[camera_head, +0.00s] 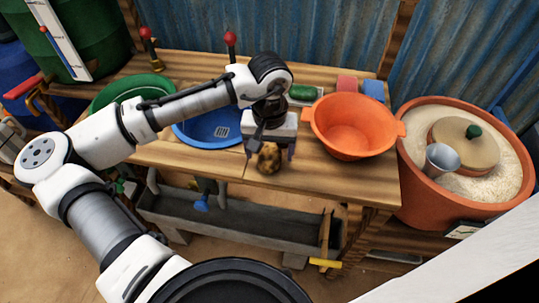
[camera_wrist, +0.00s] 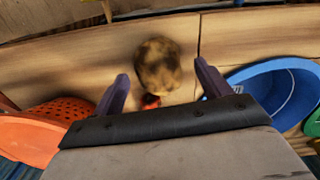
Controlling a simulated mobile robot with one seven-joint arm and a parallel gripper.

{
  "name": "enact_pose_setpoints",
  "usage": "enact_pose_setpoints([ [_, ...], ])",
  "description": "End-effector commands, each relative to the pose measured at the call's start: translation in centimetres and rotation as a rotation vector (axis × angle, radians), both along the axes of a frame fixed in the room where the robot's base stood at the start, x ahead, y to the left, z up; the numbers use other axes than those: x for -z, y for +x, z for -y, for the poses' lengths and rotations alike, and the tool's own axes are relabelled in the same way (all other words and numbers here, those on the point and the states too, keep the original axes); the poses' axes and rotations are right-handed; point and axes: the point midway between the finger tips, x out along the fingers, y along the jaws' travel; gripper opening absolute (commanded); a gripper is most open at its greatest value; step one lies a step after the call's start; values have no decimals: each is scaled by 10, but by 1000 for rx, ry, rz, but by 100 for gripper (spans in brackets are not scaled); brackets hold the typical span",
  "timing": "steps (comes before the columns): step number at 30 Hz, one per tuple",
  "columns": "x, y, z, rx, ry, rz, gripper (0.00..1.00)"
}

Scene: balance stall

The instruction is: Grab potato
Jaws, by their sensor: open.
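The potato (camera_head: 269,157) is brown with dark patches and sits on the wooden counter (camera_head: 345,185), near its front edge. My gripper (camera_head: 272,150) is above the counter, pointing down, with its two dark fingers on either side of the potato. In the wrist view the potato (camera_wrist: 158,65) shows ahead of and between the open fingertips (camera_wrist: 160,82), with gaps on both sides. I cannot tell how far below the fingertips it is. A small red thing (camera_wrist: 150,101) shows at the potato's near edge in the wrist view, partly hidden by my gripper.
An orange colander (camera_head: 355,125) stands right of my gripper. A blue basin (camera_head: 210,128) and a green basin (camera_head: 130,92) are at left. A green sponge (camera_head: 303,92) lies behind. A grey trough (camera_head: 240,222) is below the counter's front. A large tub (camera_head: 420,190) stands at far right.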

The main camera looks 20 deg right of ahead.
Motion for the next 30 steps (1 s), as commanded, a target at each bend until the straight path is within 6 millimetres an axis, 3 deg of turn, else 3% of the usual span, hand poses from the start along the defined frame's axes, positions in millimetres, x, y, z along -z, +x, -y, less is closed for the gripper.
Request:
enact_pose_setpoints([
  [10,10,0,1,1,-1,0,76],
  [21,10,0,1,1,-1,0,28],
  [30,8,0,1,1,-1,0,26],
])
